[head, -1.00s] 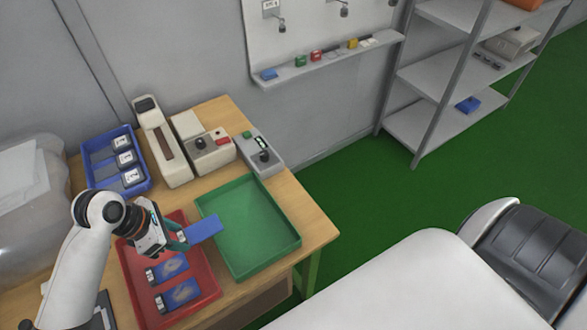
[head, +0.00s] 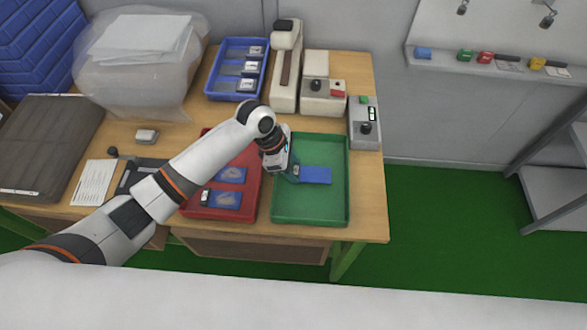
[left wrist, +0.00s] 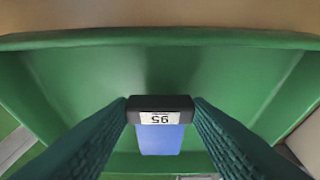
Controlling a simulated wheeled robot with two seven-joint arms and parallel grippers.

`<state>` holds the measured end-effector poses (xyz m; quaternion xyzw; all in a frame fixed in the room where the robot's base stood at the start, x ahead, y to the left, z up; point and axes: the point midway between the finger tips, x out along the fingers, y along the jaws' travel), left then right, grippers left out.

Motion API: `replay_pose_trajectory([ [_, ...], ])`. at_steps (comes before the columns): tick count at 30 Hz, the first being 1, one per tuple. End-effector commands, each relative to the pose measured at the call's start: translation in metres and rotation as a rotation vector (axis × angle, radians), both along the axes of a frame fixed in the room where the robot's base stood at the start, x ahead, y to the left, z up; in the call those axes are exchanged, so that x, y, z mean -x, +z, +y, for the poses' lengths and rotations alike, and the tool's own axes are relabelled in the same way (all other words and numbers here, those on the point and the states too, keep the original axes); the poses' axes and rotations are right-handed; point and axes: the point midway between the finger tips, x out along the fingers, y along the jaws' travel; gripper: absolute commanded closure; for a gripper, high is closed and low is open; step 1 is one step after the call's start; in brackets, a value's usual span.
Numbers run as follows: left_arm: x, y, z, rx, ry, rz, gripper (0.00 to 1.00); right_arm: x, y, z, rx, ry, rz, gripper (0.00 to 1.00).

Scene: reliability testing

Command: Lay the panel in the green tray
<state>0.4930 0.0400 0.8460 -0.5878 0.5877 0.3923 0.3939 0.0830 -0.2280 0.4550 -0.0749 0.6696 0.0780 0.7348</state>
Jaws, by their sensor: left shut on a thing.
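The blue panel (head: 315,175) has a dark end block with a white label reading 95, which shows in the left wrist view (left wrist: 160,137). My left gripper (head: 293,172) is shut on that dark end block, one finger on each side. The panel is over the green tray (head: 311,211), inside its outline in the head view. I cannot tell whether the panel touches the tray floor. The tray is otherwise empty where I can see. My right gripper is not in view.
The red tray (head: 246,212) stands left of the green tray and holds blue panels. A blue tray (head: 214,90) with dark-ended panels, a beige device (head: 286,65) and a grey tester (head: 364,118) stand behind. The table's right edge is close by.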

Motion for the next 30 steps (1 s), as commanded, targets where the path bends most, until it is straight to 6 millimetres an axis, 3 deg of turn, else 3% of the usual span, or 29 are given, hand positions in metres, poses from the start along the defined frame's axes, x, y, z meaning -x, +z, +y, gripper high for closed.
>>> replay_pose_trajectory([
  [4,0.000,-0.018,0.000,0.000,0.001,0.001,0.77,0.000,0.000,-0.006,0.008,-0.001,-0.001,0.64],
  [15,0.000,-0.022,0.000,0.000,0.000,0.001,0.77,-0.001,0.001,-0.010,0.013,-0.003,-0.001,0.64],
  [16,0.000,-0.022,0.000,0.000,0.000,0.000,0.54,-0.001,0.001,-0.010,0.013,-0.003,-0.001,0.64],
  [20,0.000,-0.022,0.000,0.000,0.000,0.000,0.34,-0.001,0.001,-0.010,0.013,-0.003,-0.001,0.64],
  [30,0.000,-0.019,0.000,0.000,0.000,-0.002,0.34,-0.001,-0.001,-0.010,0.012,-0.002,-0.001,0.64],
])
